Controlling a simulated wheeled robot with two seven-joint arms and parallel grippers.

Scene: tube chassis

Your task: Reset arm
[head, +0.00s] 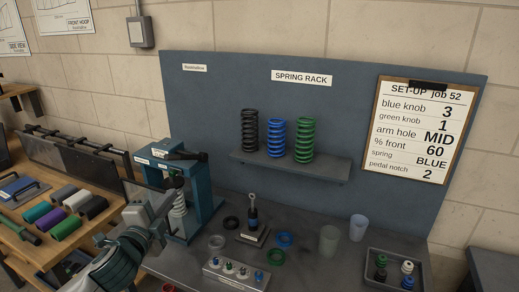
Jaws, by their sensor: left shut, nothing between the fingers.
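My left arm (120,262) comes in from the bottom left. Its gripper (166,190) is shut and empty, in front of the teal spring press (204,188). The gripper overlaps the left side of the press in the picture; I cannot tell whether they touch. A pale coil (180,206) shows inside the press frame, partly hidden by the gripper. My right gripper is not in view.
A grey bench holds a dark stand (253,234), rings, cups (329,241), a knob block (236,274) and a parts tray (394,270). Black, blue and green springs (304,141) stand on the rack shelf (290,165). A set-up clipboard (418,130) hangs right. A wooden bench (40,250) stands left.

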